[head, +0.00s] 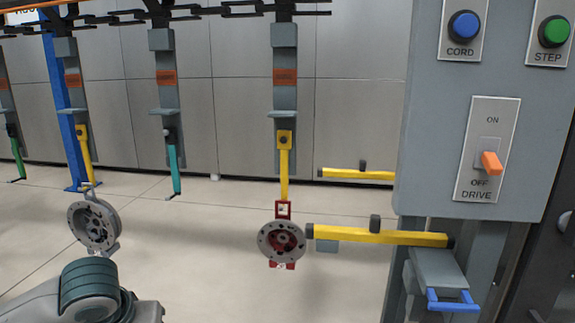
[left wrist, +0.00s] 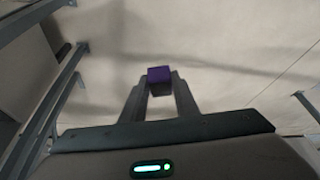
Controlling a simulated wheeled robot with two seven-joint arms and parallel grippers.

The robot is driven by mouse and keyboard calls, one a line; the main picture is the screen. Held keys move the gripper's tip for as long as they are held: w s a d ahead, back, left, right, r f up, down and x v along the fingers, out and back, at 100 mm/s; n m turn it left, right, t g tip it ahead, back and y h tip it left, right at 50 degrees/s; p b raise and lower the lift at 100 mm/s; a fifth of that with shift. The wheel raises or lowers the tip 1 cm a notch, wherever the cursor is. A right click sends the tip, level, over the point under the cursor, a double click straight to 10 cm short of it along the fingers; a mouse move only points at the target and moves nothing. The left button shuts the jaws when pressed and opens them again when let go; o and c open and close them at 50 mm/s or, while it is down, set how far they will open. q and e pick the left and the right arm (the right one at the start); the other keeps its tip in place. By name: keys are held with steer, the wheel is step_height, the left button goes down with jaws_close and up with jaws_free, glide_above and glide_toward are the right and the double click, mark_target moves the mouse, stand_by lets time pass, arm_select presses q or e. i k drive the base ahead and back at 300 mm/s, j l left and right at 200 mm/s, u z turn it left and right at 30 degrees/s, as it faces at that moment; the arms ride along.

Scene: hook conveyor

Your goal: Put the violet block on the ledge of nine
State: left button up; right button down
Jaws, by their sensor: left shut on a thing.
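The violet block (left wrist: 159,75) is between the fingertips of my left gripper (left wrist: 160,84) in the left wrist view. The gripper is shut on it and holds it above the pale floor. In the head view, neither the block nor the gripper shows; only part of my arm is at the lower left. Grey hangers with small ledges hang from the chain: a right one (head: 285,114), a middle one (head: 166,112) and a left one (head: 75,112). Each has an orange plate whose marking I cannot read, so I cannot tell which is nine. My right gripper is not in view.
A grey control box (head: 430,130) fills the right, with an orange drive switch (head: 491,163) and CORD and STEP buttons. Yellow bars (head: 380,236) jut left from it. Round metal parts (head: 281,241) hang below the right and left hangers. A blue post (head: 62,90) stands left.

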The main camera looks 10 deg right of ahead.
mark_target(283, 113)
steer(key=i+l, duration=0.25)
steer(key=i, duration=0.15)
steer(key=i+l, duration=0.25)
steer(key=i, duration=0.15)
